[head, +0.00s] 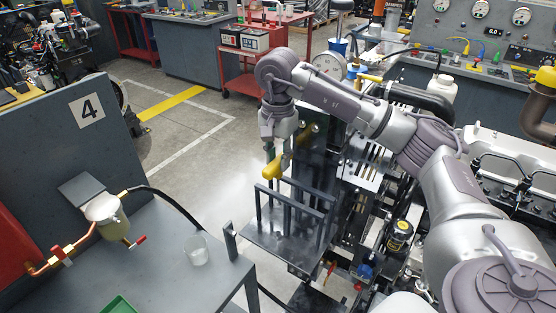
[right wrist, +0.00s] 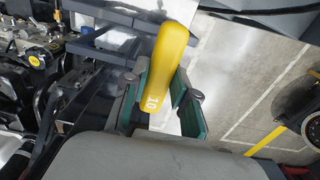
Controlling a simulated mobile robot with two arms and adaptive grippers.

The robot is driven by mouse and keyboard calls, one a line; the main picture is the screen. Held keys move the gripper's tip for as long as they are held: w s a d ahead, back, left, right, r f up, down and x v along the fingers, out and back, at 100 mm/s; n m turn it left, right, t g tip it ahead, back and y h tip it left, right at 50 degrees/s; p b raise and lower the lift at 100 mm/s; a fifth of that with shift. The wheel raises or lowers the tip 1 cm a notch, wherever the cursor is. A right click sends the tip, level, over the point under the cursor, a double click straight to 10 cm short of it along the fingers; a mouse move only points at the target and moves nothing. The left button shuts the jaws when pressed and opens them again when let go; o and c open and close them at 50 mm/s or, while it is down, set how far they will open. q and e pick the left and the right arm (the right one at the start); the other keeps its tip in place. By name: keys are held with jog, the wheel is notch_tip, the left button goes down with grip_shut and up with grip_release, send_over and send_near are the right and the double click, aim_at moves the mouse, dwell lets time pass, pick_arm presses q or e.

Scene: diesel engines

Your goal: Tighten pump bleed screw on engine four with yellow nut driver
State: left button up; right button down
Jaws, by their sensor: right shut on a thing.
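My right gripper (head: 280,153) hangs above a dark metal rack and is shut on the yellow nut driver (head: 272,170). In the right wrist view the nut driver's yellow handle (right wrist: 168,60), marked "10", sits between the green-padded fingers (right wrist: 165,108). Its shaft cannot be made out. An engine (head: 372,200) stands right of the rack, partly hidden by my right arm. The pump bleed screw cannot be picked out. A sign with the number 4 (head: 86,108) is on the grey panel at the left. My left gripper is not in view.
The dark rack (head: 262,240) has upright bars under the gripper. A grey bench (head: 160,270) at lower left holds a clear cup (head: 196,250), a filter bowl (head: 108,218) and a green tray (head: 119,306). A red cart (head: 243,80) stands behind. Open floor lies between.

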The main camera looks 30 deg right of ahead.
aim_at(278, 159)
notch_tip(278, 159, up, 11)
jog(key=p, duration=0.7)
jog(key=shift+f, duration=0.15)
